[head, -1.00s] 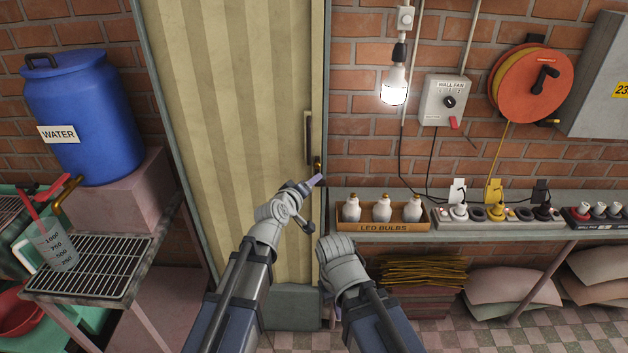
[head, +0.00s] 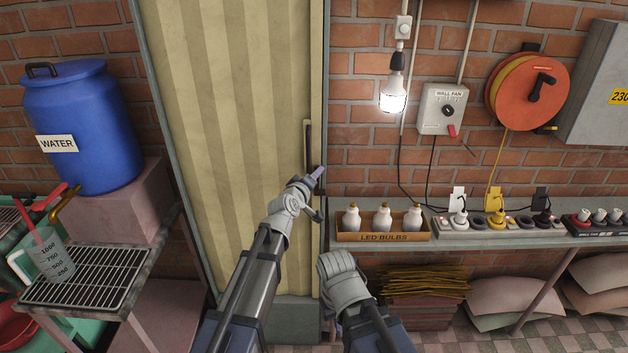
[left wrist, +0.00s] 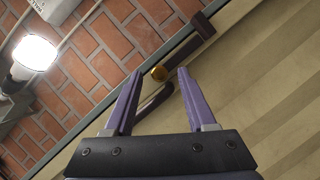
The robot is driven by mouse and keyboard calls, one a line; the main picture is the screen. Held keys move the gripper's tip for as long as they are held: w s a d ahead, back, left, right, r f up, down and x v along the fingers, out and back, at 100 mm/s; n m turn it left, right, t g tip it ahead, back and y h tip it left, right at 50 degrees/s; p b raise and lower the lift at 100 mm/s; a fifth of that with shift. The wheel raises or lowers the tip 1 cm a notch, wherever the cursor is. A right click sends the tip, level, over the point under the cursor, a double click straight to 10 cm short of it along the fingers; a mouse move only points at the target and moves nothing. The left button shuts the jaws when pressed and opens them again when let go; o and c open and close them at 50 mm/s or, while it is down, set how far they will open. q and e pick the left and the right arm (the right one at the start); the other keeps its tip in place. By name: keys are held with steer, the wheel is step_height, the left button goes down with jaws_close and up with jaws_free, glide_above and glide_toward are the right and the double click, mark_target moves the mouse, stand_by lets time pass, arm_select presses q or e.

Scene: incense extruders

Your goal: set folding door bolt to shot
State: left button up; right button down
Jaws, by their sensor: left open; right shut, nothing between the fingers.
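The folding door (head: 235,100) is cream with vertical stripes, and a long dark handle (head: 309,145) stands near its right edge. My left gripper (head: 318,172) is just below the handle and hides the bolt area in the head view. In the left wrist view, the purple fingers of my left gripper (left wrist: 156,85) are open. I cannot tell that either finger touches the knob. My right gripper (head: 339,330) is shut and empty, low in front of the door frame.
A shelf on the right carries a box of LED bulbs (head: 383,236) and power strips (head: 500,222). A lit bulb (head: 393,97) hangs on the brick wall beside a fan switch (head: 443,110). A blue water drum (head: 78,125) and a metal rack (head: 85,280) stand at left.

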arm_select(q)
steer(key=shift+w, duration=0.2)
jaws_close()
stand_by(0.3)
stand_by(1.0)
